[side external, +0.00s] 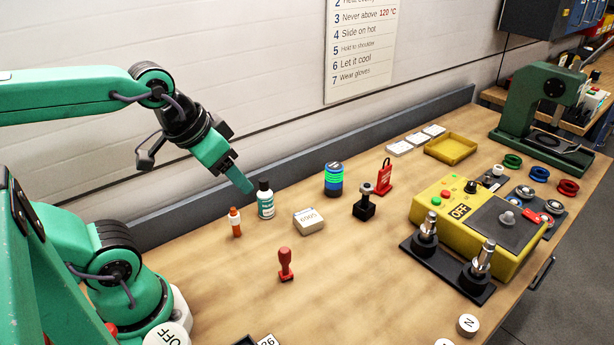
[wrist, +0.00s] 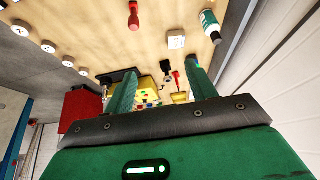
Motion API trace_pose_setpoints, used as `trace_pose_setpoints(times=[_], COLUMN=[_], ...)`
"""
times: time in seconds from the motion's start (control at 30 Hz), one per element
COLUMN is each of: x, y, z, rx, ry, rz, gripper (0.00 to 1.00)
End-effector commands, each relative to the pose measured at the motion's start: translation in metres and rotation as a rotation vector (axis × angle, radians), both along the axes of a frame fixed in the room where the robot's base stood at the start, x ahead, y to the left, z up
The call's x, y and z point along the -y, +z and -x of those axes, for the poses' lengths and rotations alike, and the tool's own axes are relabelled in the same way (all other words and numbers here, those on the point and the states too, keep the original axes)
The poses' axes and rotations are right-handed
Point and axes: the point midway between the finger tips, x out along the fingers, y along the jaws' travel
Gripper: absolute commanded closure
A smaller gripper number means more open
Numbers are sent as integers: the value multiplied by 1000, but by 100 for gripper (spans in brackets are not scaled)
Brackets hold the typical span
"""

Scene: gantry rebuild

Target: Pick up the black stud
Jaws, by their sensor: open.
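The black stud (side external: 364,206) stands upright on the wooden bench, with a square black base and a knob on a short post. A small dark shape that looks like it (wrist: 167,80) shows between the fingers in the wrist view, too small to make out well. My gripper (side external: 244,186) is well to the left of the stud and above the bench, beside the green-and-white bottle (side external: 265,199). In the wrist view my gripper (wrist: 160,66) has its two green fingers wide apart with nothing between them.
Near the stud are a red tag stand (side external: 384,178), a blue-green cylinder (side external: 333,180) and a white box (side external: 308,221). A red stamp (side external: 286,265) and orange bottle (side external: 235,221) stand left. A yellow control box (side external: 440,208) and black plate with metal posts (side external: 447,268) are right.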

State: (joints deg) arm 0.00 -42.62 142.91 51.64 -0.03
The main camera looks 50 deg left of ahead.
Motion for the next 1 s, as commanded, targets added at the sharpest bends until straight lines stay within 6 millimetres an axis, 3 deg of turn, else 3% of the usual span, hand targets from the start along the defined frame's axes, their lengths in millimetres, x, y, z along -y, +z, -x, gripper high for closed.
trace_pose_setpoints(times=[0.17, 0.37, 0.67, 1.0], x=[0, 1, 2, 4], y=[6, 17, 30, 27], z=[-10, -36, -91, -157], rx=[-17, -57, -133, -217], ry=[3, 9, 22, 38], rz=[1, 6, 13, 18], gripper=[44, 44, 44, 44])
